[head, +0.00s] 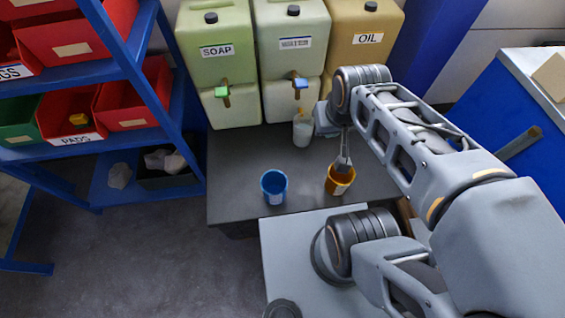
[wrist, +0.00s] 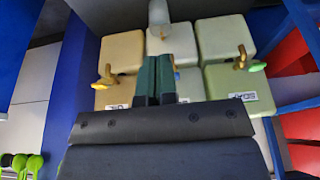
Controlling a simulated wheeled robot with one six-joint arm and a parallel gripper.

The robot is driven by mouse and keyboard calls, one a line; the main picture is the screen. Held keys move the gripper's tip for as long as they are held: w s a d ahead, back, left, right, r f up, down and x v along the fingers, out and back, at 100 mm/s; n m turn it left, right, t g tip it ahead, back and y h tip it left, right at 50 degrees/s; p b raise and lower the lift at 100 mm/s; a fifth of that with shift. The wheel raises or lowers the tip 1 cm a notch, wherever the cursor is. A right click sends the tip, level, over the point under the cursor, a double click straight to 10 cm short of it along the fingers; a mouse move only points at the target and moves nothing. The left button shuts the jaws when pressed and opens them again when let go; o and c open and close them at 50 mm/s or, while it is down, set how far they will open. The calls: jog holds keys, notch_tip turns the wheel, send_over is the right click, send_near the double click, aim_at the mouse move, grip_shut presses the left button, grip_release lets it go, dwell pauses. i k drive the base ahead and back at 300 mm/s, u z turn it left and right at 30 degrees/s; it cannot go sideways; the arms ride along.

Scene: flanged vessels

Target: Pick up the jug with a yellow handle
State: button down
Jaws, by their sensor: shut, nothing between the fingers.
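A pale translucent jug (head: 302,132) stands at the back of the dark table, below the middle tank. A yellow piece, apparently its handle, shows at its top. A pale jug (wrist: 158,13), apparently the same one, is at the top of the upside-down wrist view. My gripper (head: 343,163) points down at an orange jug (head: 340,184), its tips at or just above that rim; contact is unclear. No handle shows on the orange jug. The gripper's dark green fingers (wrist: 155,82) are together and hold nothing. A blue jug (head: 273,188) stands to the left.
Tanks marked SOAP (head: 216,50) and OIL (head: 367,40) stand behind the table with a third between them; their taps overhang its back. A blue shelf (head: 100,62) with red bins is at the left. The table is bare between the blue and orange jugs.

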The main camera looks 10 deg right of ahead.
aim_at(303, 126)
jog(key=u, duration=0.45)
jog(key=k, duration=1.1)
jog(key=u, duration=1.4)
jog(key=i, duration=0.95)
jog(key=z, duration=0.9)
jog(key=i, duration=0.3)
jog(key=z, duration=0.2)
